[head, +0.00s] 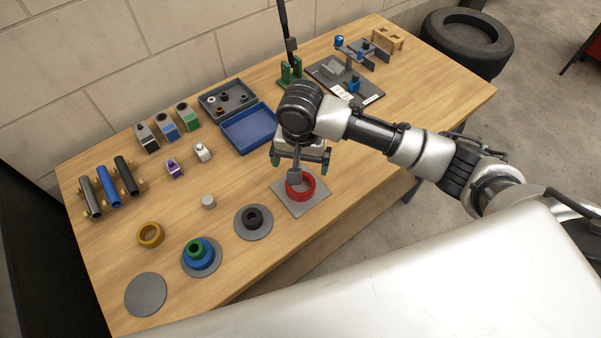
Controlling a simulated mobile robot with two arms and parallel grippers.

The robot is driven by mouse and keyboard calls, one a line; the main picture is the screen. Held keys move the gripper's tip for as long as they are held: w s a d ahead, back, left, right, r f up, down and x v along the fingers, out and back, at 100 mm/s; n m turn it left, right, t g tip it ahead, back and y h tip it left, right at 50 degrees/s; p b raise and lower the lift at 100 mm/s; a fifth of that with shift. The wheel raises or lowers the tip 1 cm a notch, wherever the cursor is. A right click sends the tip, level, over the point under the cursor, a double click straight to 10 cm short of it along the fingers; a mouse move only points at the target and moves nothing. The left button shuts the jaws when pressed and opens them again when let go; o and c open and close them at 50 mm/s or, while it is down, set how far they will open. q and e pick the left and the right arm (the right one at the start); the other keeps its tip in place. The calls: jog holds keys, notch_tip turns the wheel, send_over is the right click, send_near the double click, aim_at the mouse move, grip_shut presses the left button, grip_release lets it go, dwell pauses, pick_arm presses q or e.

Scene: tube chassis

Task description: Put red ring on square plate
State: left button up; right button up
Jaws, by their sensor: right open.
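The red ring (306,190) lies on the grey square plate (290,207), near the front edge of the table. My right gripper (299,163) is open, pointing down just above and behind the ring. Part of the gripper hides the ring's back left side, and I cannot tell whether it touches the ring. My left gripper is not in view.
Round grey plates stand to the left along the front: one with a black ring (252,217), one with blue and green rings (200,253), and one bare plate (146,295). A yellow ring (150,235) and a small grey cylinder (208,202) lie behind them. A blue tray (248,132) is farther back.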

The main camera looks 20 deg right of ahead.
jog(key=shift+r, duration=1.35)
